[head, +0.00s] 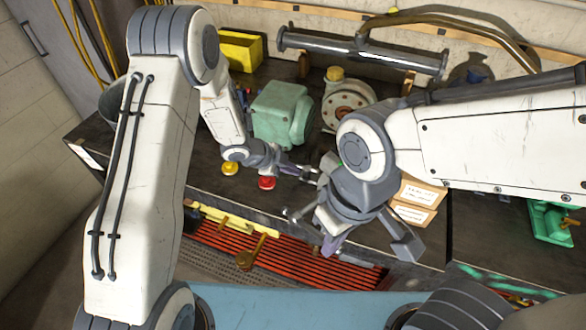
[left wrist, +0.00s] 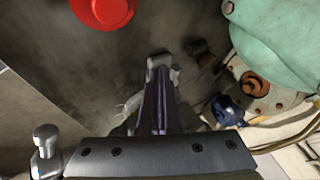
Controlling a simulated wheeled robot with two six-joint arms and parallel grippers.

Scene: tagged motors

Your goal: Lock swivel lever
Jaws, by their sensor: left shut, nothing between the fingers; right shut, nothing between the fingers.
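The likely swivel lever is a brass-coloured arm with a round end (head: 246,259), near a yellow bar below the bench's front edge. I cannot tell its lock state. My left gripper (head: 309,173) is shut and empty above the bench, right of the red button (head: 267,183). Its closed fingers (left wrist: 159,62) show in the left wrist view, with the red button (left wrist: 103,9) at the top left and apart from them. My right gripper (head: 332,243) is shut and empty near the bench's front edge, right of the brass arm; its wrist partly hides it.
A green motor (head: 280,112) and a round flanged part (head: 347,101) stand behind my left gripper. A yellow bin (head: 240,50) is at the back. Tagged boxes (head: 418,193) stand right of my right wrist. A red slatted grille (head: 290,258) lies below the bench edge.

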